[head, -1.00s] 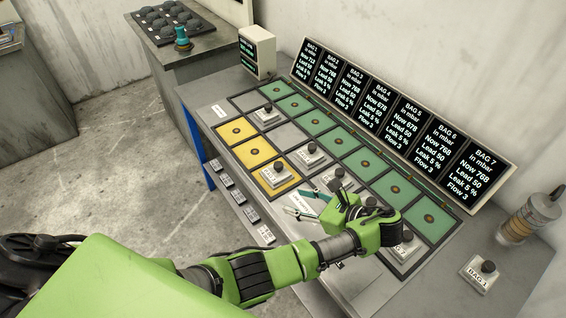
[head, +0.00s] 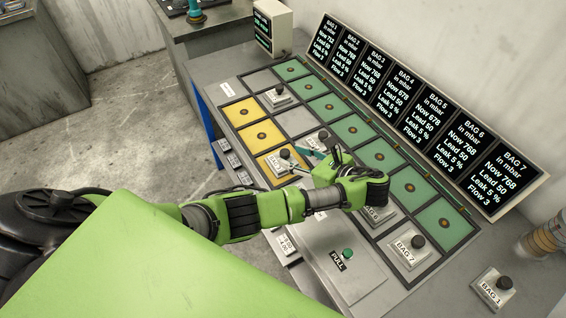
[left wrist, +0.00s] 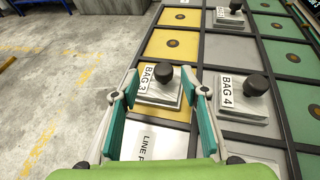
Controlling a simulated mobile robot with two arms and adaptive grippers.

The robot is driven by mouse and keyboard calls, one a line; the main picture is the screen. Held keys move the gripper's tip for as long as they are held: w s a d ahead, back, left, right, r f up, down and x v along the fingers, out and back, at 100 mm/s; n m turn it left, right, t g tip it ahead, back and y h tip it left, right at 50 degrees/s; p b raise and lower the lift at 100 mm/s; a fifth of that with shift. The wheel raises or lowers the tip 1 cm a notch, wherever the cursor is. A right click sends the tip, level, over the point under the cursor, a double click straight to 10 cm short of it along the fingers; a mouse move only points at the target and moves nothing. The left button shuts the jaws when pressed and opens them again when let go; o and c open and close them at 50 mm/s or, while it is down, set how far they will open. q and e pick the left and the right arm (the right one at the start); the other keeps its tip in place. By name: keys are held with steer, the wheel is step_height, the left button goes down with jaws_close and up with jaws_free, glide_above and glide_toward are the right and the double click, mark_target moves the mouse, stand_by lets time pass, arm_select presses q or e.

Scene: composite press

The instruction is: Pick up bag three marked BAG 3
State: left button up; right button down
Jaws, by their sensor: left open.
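The BAG 3 block (left wrist: 158,92) is a pale square plate with a black knob and a white label. It sits on a yellow tile, and in the head view (head: 282,163) the arm and fingers come close to it. My left gripper (left wrist: 160,76) is open, its green-and-grey fingers either side of the block in the left wrist view; it also shows in the head view (head: 299,158). Whether the fingers touch the block I cannot tell. My right gripper is not in view.
The BAG 4 block (left wrist: 246,97) stands close to the right finger. The BAG 7 block (head: 408,247) and BAG 1 block (head: 493,288) are further right. A row of pressure displays (head: 412,108) lines the back. A PULL plate (head: 345,268) lies at the front.

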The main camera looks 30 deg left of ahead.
mark_target(287, 153)
arm_select(q)
steer(key=x, duration=0.5)
steer(key=shift+w+f+p, duration=0.15)
steer(key=shift+w+p, duration=0.15)
steer(key=shift+p, duration=0.1)
jaws_close()
